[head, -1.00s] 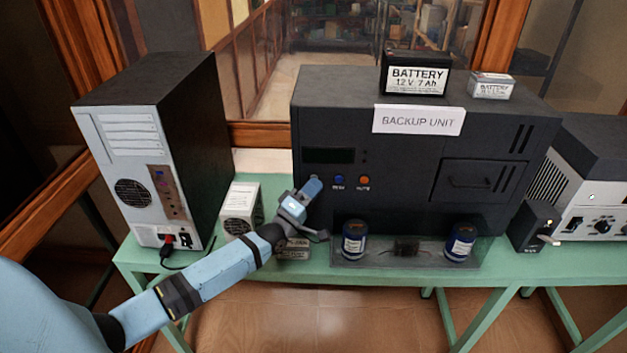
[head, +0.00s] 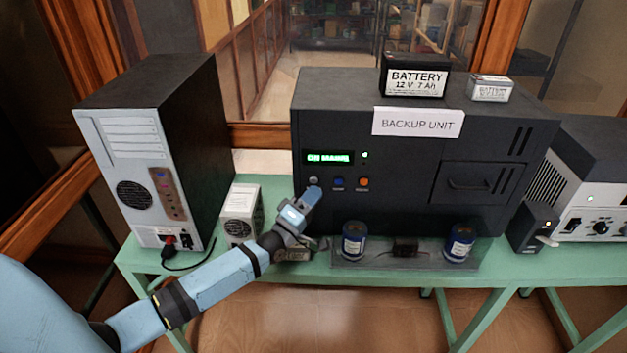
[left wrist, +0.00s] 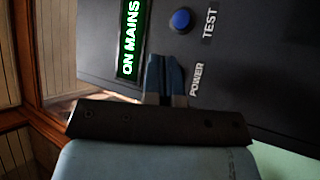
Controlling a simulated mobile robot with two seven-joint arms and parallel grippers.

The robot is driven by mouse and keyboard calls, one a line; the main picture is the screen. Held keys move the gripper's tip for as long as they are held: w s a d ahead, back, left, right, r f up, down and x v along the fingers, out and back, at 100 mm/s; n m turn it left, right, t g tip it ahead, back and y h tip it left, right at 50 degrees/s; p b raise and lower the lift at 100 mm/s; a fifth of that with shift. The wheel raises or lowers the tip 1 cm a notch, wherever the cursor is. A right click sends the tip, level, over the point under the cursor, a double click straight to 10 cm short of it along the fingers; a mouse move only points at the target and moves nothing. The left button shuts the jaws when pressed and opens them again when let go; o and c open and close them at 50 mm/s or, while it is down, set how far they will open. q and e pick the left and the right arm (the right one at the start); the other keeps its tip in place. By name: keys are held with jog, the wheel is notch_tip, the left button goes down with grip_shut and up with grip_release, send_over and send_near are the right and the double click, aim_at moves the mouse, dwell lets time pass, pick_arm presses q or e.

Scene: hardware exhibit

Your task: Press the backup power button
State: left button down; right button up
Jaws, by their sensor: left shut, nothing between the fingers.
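The dark backup unit (head: 400,212) stands on the green table, with a "BACKUP UNIT" label on its top front edge. Its display (head: 328,157) is lit green and reads "ON MAINS" in the left wrist view (left wrist: 133,42). A green light (head: 365,155) glows beside it. Below are a grey power button (head: 314,180), a blue test button (head: 338,182) and an orange button (head: 363,182). My left gripper (head: 313,193) is shut and empty, its tips just below the power button. In the left wrist view the fingers (left wrist: 165,72) hide that button beside the "POWER" label. My right gripper is not in view.
A computer tower (head: 150,150) and a small white box (head: 241,212) stand to the left. Two blue cylinders (head: 354,240) (head: 460,242) stand on a tray in front of the unit. Batteries (head: 415,78) sit on top. A small dark box (head: 533,225) is at right.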

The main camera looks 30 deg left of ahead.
pick_arm(q)
jog(key=s, duration=0.1)
jog(key=s+d+p, duration=0.1)
jog(key=s+d, duration=0.1)
jog(key=s, duration=0.1)
jog(key=shift+s+d+p, duration=0.1)
jog(key=shift+d+p, duration=0.15)
jog(key=shift+p, duration=0.1)
jog(key=s+d+f+m+g+p, duration=0.1)
jog(key=s+d+f+m+g, duration=0.3)
jog(key=s, duration=0.4)
jog(key=s+d+f+m+g+p, duration=0.1)
jog(key=s+d+f+m+g, duration=0.3)
jog(key=s, duration=0.4)
jog(key=s+d+f+m+g+p, duration=0.1)
jog(key=s+d+f+m+g, duration=0.2)
jog(key=s+d+f+m, duration=0.3)
jog(key=shift+s+d+m+g+p, duration=0.4)
jog(key=shift+s+d+m, duration=0.3)
jog(key=shift+s, duration=0.45)
jog(key=shift+a, duration=0.1)
